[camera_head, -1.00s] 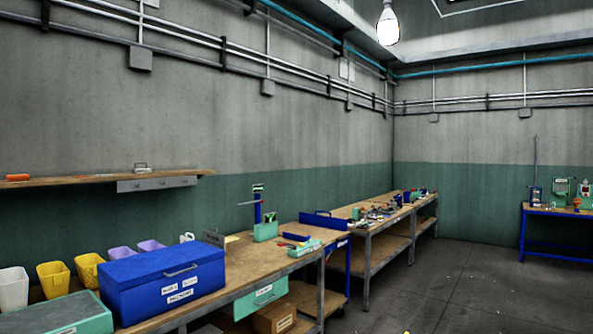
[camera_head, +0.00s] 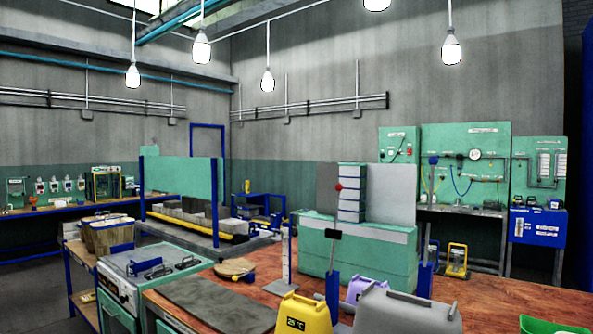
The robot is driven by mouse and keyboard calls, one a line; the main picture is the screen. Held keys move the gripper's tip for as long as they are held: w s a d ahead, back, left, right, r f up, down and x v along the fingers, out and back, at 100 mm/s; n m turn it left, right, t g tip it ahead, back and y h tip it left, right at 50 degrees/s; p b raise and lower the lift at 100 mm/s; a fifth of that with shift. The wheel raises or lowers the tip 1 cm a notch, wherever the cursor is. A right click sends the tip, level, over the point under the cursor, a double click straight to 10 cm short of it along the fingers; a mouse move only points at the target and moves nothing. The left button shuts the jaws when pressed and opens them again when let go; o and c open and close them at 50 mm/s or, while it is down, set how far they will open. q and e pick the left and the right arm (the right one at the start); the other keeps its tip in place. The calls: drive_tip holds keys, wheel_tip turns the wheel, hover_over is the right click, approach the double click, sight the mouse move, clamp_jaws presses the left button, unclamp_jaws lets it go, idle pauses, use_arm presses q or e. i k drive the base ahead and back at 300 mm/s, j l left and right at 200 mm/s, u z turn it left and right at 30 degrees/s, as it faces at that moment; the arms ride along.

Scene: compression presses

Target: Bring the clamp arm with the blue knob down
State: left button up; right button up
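A blue knob (camera_head: 433,160) shows right of centre, in front of the green wall panel. It appears to top a thin upright arm (camera_head: 428,215) that runs down toward a blue post (camera_head: 424,280) on the wooden bench. I cannot tell for certain that they are joined. A red knob (camera_head: 338,187) shows above that, before white-edged stacked blocks. Neither of my grippers is in view.
A yellow container (camera_head: 304,316) and a grey one (camera_head: 405,310) stand at the bench's near edge. A large green block (camera_head: 358,256) sits behind the posts. The wooden bench (camera_head: 500,300) has bare surface at right. A green cabinet (camera_head: 150,275) stands at left.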

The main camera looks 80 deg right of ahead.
sight(429, 216)
drive_tip(key=z, duration=1.5)
